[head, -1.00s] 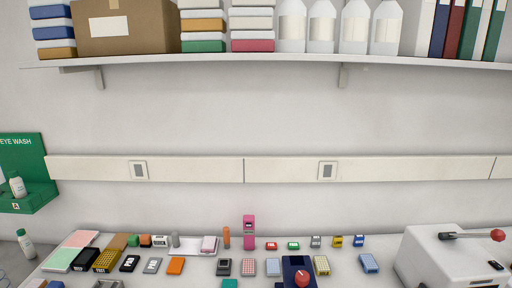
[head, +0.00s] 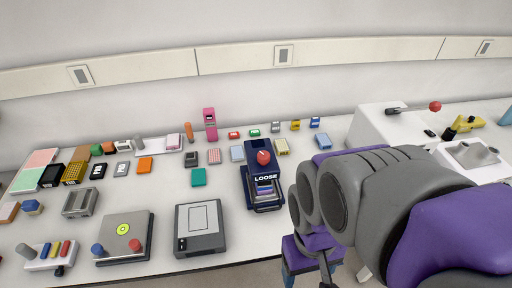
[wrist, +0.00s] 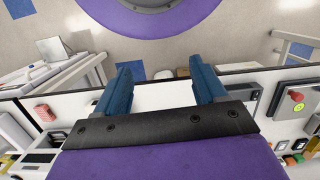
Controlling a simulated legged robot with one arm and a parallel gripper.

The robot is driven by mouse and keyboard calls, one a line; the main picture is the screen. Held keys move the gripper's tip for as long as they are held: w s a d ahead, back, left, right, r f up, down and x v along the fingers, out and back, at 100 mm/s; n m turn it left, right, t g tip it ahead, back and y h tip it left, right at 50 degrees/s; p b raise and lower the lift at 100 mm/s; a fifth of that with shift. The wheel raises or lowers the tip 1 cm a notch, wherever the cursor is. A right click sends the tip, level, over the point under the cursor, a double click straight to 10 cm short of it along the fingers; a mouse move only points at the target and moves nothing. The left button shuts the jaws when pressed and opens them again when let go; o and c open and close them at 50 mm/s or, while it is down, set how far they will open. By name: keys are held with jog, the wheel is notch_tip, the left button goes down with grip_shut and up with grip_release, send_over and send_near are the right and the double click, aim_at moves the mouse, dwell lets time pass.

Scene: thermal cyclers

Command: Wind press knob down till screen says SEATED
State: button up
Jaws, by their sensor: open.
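The dark blue press (head: 262,194) stands upright on the white bench in the middle of the head view. Its red knob (head: 263,157) is on top, and the screen (head: 265,178) below it reads LOOSE. My gripper (wrist: 160,92) is open and empty in the wrist view, its two blue fingers wide apart over the bench's edge. In the head view my purple and grey arm fills the right, with the gripper partly showing low at the bench's front edge, to the right of the press and apart from it. I cannot make out the press in the wrist view.
A grey flat device (head: 200,229) and a box with a green label and side knobs (head: 122,239) lie left of the press. Several small coloured blocks stand behind it. A large white machine (head: 390,128) stands at the right. Bare bench lies just left of the press.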

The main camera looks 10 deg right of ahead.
jog(key=w+a+r+n+t, duration=0.1)
jog(key=w+r+n, duration=0.25)
jog(key=w, duration=0.75)
jog(key=w+a+r+n, duration=0.25)
jog(key=w+r, duration=0.25)
jog(key=w, duration=0.7)
jog(key=n, duration=0.3)
send_over(263, 154)
jog(key=shift+t, duration=0.4)
notch_tip(263, 154, down, 18)
jog(key=b, duration=0.3)
jog(key=shift+f, duration=0.15)
jog(key=c, duration=1)
